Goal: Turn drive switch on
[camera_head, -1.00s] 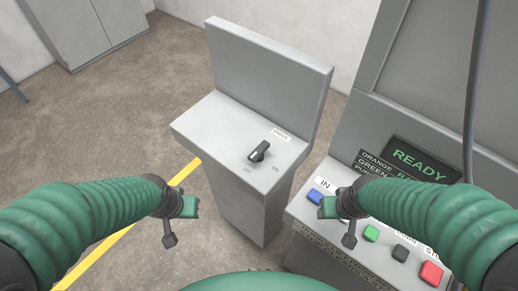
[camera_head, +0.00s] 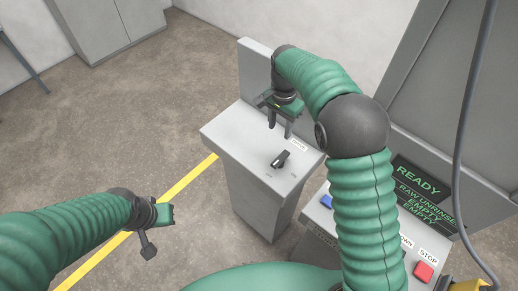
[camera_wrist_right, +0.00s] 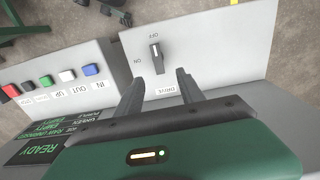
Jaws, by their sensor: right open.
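The drive switch (camera_head: 280,159) is a black rotary knob on top of the grey pedestal (camera_head: 225,128). In the right wrist view the switch (camera_wrist_right: 157,58) lines up with the OFF label, and the ON label is to its left. The DRIVE label lies beside it. My right gripper (camera_head: 280,126) is open and empty, pointing down above the pedestal top, close to the switch but apart from it. In the right wrist view its fingers (camera_wrist_right: 160,80) are spread on either side, short of the knob. My left gripper (camera_head: 160,228) is away at the lower left; its jaw state is unclear.
A control panel with blue (camera_wrist_right: 91,70), white, green, black and red (camera_head: 424,271) buttons stands right of the pedestal, under a READY display (camera_head: 418,178). The pedestal's upright back panel (camera_head: 252,72) rises behind my right gripper. Open floor lies left.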

